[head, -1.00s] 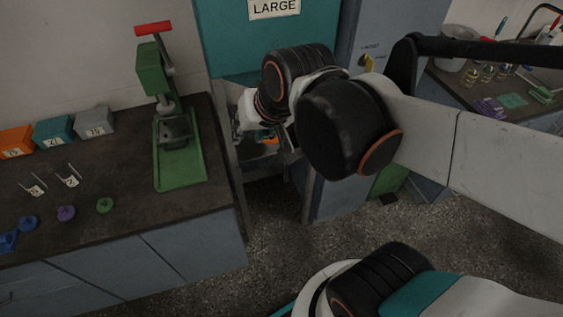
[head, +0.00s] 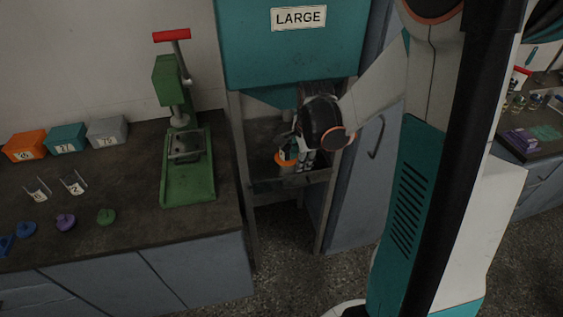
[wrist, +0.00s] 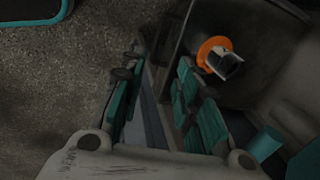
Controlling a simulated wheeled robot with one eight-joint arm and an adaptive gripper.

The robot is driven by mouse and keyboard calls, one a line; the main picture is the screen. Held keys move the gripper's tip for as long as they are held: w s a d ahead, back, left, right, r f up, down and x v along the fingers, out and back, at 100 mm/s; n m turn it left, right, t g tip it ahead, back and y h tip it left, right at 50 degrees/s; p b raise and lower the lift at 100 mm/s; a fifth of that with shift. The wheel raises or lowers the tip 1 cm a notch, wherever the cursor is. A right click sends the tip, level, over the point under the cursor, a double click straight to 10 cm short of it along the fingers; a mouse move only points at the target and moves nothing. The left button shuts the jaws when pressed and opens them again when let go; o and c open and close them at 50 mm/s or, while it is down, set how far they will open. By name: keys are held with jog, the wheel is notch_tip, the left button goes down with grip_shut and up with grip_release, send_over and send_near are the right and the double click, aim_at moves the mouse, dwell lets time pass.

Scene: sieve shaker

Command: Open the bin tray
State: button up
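The bin tray (head: 263,186) is a dark, open-topped bin in the frame under the teal LARGE hopper (head: 232,45). My gripper (head: 298,166) is at the tray's front right, largely hidden by my wrist. In the wrist view the tray (wrist: 182,40) fills the upper right. My gripper's teal-padded fingers (wrist: 158,105) are spread apart there, with the left finger outside the tray and the right finger on its inner side. A grey strip shows between them; I cannot tell whether either finger touches the wall.
An orange-ringed item (wrist: 214,55) is inside the tray. A bench with a green press (head: 186,165) and small bins (head: 67,138) stands left. A grey cabinet (head: 355,190) stands close on the right. Speckled floor (head: 285,255) is open in front.

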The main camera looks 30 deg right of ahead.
jog(key=d+f, duration=0.1)
jog(key=f, duration=0.1)
jog(key=b, duration=0.6)
send_over(299, 182)
jog(key=s+a, duration=0.2)
jog(key=s, duration=0.2)
jog(key=shift+m, duration=0.4)
jog(key=x, duration=0.4)
jog(key=s+x, duration=0.1)
jog(key=x, duration=0.3)
jog(key=s+x, duration=0.1)
jog(key=x, duration=0.3)
jog(key=shift+s+a+f, duration=0.1)
jog(key=shift+a+f, duration=0.25)
jog(key=shift+f, duration=0.2)
jog(key=shift+c, duration=0.2)
grip_shut()
